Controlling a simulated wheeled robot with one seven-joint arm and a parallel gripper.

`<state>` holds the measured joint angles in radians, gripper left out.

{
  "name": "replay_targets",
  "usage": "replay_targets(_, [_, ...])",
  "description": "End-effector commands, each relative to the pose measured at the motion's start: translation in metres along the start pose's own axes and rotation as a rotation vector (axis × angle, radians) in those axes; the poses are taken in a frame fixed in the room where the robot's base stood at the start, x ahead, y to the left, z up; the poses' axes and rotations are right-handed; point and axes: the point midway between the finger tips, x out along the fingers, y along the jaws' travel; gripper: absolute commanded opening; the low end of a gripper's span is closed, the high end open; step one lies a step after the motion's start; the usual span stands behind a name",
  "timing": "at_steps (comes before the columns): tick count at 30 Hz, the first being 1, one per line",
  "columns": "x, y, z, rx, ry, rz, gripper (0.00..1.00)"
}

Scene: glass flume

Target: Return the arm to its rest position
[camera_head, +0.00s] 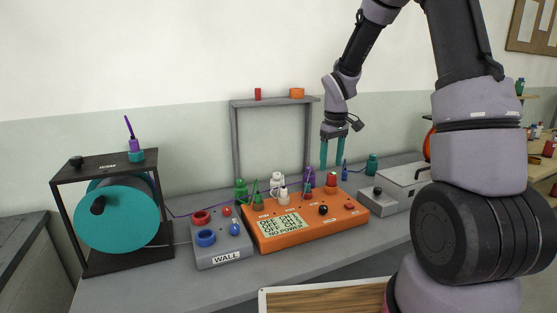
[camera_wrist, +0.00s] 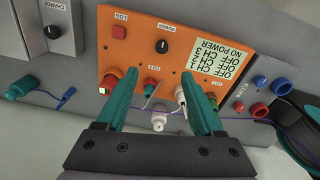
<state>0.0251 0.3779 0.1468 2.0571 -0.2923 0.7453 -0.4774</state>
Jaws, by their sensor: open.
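My gripper (camera_head: 334,150) hangs above the back right of the orange box, its two teal fingers pointing down. In the wrist view my gripper (camera_wrist: 155,100) is open, fingers well apart, with nothing held between them. The orange box (camera_head: 350,211) has a display reading "NO POWER", knobs and several plugs along its back edge. My arm rises on the right and bends over toward the bench.
A grey "WALL" box (camera_head: 218,246) with red and blue sockets stands left of the orange box. A black frame with a teal drum (camera_head: 130,222) is farther left. A grey shelf frame (camera_head: 235,140) stands behind. A grey box (camera_head: 395,195) is at right. A wooden board (camera_head: 330,300) is in front.

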Motion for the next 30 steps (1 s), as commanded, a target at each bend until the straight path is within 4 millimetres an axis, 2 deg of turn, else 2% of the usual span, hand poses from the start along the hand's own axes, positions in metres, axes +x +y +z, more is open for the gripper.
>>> replay_targets(1, [-0.027,0.000,0.007,0.043,0.034,0.016,0.69])
replay_targets(6, [-0.102,-0.010,0.039,0.216,0.134,0.035,0.69])
replay_targets(9, [-0.139,-0.019,0.061,0.316,0.199,0.034,0.69])
replay_targets(15, [-0.199,-0.042,0.113,0.509,0.333,0.003,0.69])
replay_targets(18, [-0.222,-0.056,0.140,0.601,0.402,-0.028,0.69])
replay_targets(24, [-0.247,-0.081,0.184,0.744,0.515,-0.101,0.69])
replay_targets(30, [-0.255,-0.094,0.204,0.807,0.564,-0.146,0.69])
